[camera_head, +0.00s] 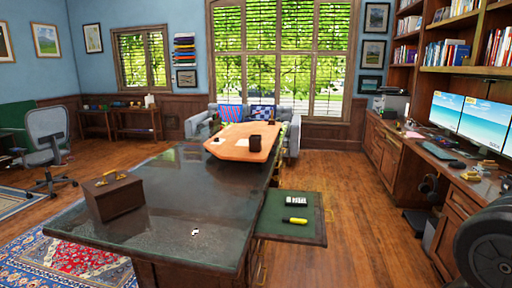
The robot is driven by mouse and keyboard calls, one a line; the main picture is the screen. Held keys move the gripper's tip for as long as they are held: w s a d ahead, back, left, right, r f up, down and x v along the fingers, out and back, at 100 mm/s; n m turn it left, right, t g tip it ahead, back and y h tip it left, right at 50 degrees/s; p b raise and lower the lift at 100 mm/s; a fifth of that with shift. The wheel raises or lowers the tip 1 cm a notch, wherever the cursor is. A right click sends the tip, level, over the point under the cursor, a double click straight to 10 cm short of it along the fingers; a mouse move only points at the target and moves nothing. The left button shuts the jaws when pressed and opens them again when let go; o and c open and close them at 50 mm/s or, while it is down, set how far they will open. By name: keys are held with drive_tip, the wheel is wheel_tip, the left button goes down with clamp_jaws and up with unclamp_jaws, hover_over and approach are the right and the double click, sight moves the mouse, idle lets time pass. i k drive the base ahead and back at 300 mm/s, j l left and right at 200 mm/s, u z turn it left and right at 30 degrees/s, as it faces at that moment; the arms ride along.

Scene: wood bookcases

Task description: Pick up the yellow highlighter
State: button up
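The yellow highlighter (295,220) is small, bright yellow with a dark part at its left end. It lies on its side on the green top of a small pull-out surface (305,234) at the right side of the large dark desk (150,232). A small white and black object (296,201) lies just behind it, apart from it. Nothing covers the highlighter. My gripper is not in view. A dark rounded part at the bottom right edge looks like part of my arm.
A brown wooden box (115,196) stands on the desk's left. A small white item (195,232) lies near its front. A wooden board (228,148) with a dark cup is at the far end. Open wood floor (352,190) lies between the desk and the right-hand cabinets (383,155).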

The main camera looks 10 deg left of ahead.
sight(286, 219)
drive_tip(key=i+u, duration=0.2)
drive_tip(key=i, duration=0.35)
drive_tip(key=i+l+u, duration=0.2)
drive_tip(key=i, duration=0.35)
drive_tip(key=i+l+u, duration=0.2)
drive_tip(key=i, duration=0.35)
